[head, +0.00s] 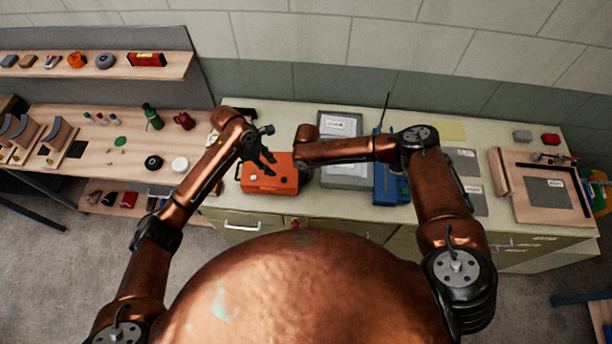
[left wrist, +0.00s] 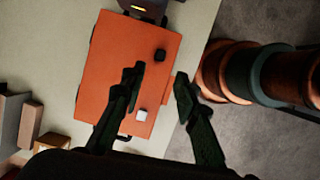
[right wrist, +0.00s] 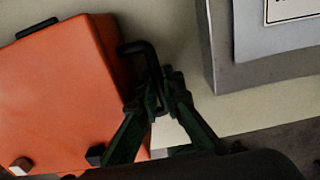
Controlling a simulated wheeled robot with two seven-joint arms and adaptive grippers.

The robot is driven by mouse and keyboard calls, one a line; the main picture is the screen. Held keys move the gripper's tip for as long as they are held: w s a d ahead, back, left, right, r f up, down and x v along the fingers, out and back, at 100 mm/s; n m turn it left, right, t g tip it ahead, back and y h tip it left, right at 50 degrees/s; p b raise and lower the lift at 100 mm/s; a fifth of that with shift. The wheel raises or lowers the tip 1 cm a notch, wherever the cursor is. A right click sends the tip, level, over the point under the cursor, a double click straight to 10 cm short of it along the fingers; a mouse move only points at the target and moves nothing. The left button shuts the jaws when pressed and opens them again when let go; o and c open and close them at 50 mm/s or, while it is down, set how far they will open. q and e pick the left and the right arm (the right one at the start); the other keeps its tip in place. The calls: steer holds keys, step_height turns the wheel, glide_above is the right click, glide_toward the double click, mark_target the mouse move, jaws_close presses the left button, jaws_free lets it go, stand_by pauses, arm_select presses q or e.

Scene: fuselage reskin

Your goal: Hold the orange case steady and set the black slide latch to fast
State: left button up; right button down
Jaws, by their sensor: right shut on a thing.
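The orange case (head: 268,183) lies on the bench in front of me, and it fills the left of the right wrist view (right wrist: 60,90). In the left wrist view its face carries a small black block (left wrist: 160,55), likely the slide latch, and a white block (left wrist: 141,114). I cannot read the latch setting. My left gripper (left wrist: 160,75) is open and empty above the case, its fingers near the black block with no clear contact. My right gripper (right wrist: 160,88) is shut on the case's black handle (right wrist: 140,47) at the right side.
A grey case (head: 343,172) and a blue device with an antenna (head: 390,185) stand right of the orange case. A wooden tray (head: 520,213) lies at the far right. A side table (head: 90,165) with small bottles and discs is at the left, below a shelf (head: 100,66).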

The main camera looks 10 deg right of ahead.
mark_target(280, 180)
arm_select(q)
steer(key=shift+m+g, duration=0.3)
steer(key=a, duration=0.2)
steer(key=w+a, duration=0.1)
steer(key=a, duration=0.1)
steer(key=w+a, duration=0.1)
steer(key=a, duration=0.1)
steer(key=shift+w+a+r, duration=0.25)
steer(key=shift+a, duration=0.15)
jaws_close()
arm_select(e)
steer(key=shift+w+a, duration=0.1)
arm_select(q)
steer(key=shift+d, duration=0.15)
steer(key=x, duration=1)
steer(key=shift+s+d+f, duration=0.1)
steer(key=shift+f, duration=0.1)
steer(key=d, duration=0.3)
steer(key=shift+s+d+r, duration=0.1)
steer(key=shift+s+r, duration=0.1)
steer(key=shift+s, duration=0.2)
steer(key=shift+s+d, duration=0.1)
steer(key=shift+d, duration=0.2)
steer(key=shift+d, duration=0.1)
